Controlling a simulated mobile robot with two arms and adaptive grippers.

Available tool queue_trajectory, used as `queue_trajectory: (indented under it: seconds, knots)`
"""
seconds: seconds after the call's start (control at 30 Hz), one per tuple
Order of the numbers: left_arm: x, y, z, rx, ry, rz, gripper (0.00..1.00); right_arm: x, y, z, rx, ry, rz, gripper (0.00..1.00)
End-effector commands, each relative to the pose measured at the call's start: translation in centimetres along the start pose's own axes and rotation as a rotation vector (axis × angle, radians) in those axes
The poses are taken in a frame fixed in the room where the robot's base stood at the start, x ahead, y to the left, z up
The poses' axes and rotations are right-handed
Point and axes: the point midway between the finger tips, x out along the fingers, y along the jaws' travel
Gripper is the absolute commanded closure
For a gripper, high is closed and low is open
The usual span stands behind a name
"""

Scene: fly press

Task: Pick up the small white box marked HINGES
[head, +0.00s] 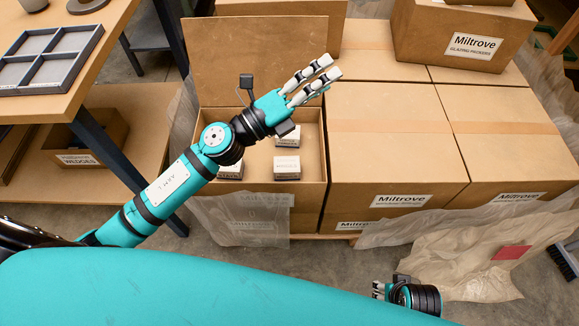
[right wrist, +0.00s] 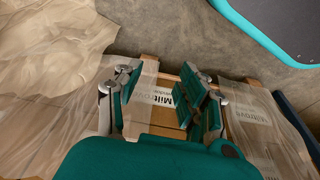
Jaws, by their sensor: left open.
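Small white boxes sit inside an open cardboard carton (head: 312,185) in the head view: a front right box (head: 287,168), a box behind it (head: 287,138) and a left box (head: 231,171) partly behind my left arm. Their print is too small to read surely, so I cannot tell which is marked HINGES. My left gripper (head: 314,80) is open and empty, above the carton's back right part, beyond the boxes. My right gripper (head: 377,290) is low at the front right, away from the boxes; in the right wrist view (right wrist: 162,84) its fingers are apart with nothing between them.
Closed Miltrove cartons (head: 395,145) stand right of the open carton, with another carton (head: 460,32) stacked on top. The carton's raised flap (head: 255,60) stands behind my left arm. A wooden table (head: 75,85) with a grey tray (head: 50,62) is at left. Crumpled wrapping (head: 450,265) lies front right.

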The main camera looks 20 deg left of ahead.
Motion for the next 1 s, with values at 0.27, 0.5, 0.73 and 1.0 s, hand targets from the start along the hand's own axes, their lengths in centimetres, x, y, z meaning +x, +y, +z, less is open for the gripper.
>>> queue_trajectory:
  seconds: [0.27, 0.5, 0.73, 1.0]
  knots:
    - [-4.5, 8.0, -6.1, 0.796, 0.887, 0.069, 0.20, 5.6, -0.3, 2.8, -0.004, -0.028, -0.004, 0.60]
    - [-13.2, 15.3, -0.1, 1.090, 1.426, 0.324, 0.20, 8.4, -0.4, 4.6, -0.007, -0.039, -0.005, 0.60]
    - [-15.7, 17.3, 1.6, 1.122, 1.556, 0.406, 0.20, 8.8, -0.4, 4.8, -0.007, -0.037, -0.006, 0.60]
    - [-15.2, 22.0, -1.9, 1.117, 1.553, 0.402, 0.20, 7.5, -0.3, 3.6, -0.005, -0.027, -0.004, 0.60]
